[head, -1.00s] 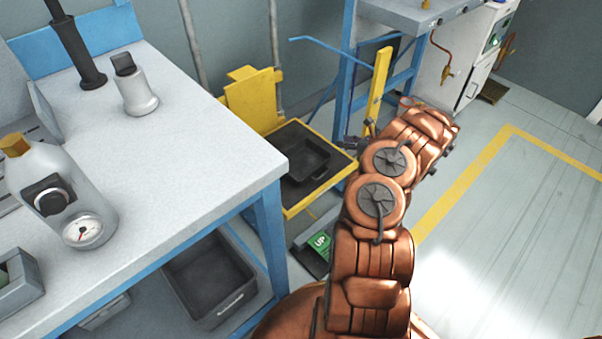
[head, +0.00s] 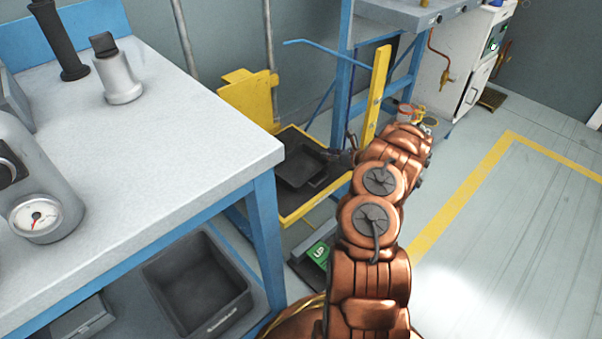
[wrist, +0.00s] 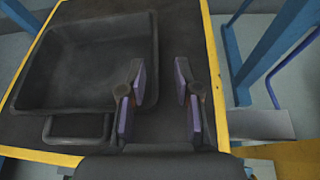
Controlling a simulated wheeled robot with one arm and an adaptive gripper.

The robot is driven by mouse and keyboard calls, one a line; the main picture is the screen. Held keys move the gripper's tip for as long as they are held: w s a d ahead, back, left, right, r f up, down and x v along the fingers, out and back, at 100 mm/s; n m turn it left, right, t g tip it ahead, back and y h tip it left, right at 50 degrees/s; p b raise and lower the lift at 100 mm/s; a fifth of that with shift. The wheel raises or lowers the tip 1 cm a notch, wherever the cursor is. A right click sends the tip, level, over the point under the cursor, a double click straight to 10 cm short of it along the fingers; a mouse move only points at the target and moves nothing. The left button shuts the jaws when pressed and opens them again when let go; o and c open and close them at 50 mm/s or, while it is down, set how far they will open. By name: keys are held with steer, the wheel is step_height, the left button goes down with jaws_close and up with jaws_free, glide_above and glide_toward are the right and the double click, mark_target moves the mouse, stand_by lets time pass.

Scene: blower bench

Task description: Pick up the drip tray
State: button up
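The drip tray (head: 298,168) is a shallow black rectangular pan lying on the dark deck of a yellow-edged lift platform (head: 322,203). In the wrist view the drip tray (wrist: 85,65) fills the left side, with a loop handle (wrist: 78,127) on its near side. My gripper (wrist: 160,82) is open, with nothing between its fingers. Its left finger overlaps the tray's right edge in the picture and its right finger is over bare deck. I cannot tell whether it touches the tray. In the head view my gripper (head: 346,157) is small, dark and partly hidden at the tray's right.
A white-topped bench with blue legs (head: 200,140) stands at left, with a black bin (head: 200,285) beneath. The platform's yellow post (head: 377,95) and blue bar (head: 315,45) rise behind my gripper. Open floor (head: 510,240) lies at right.

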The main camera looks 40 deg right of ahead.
mark_target(318, 154)
steer(key=w, duration=0.1)
steer(key=w+a+f+b, duration=0.1)
steer(key=w+f+b, duration=0.1)
steer(key=shift+w+a+f, duration=0.25)
steer(key=shift+w+a, duration=0.05)
steer(key=shift+a, duration=0.1)
steer(key=shift+w+a+b, duration=0.1)
steer(key=shift+w+b, duration=0.25)
steer(key=shift+w, duration=0.05)
steer(key=shift+c, duration=0.4)
jaws_close()
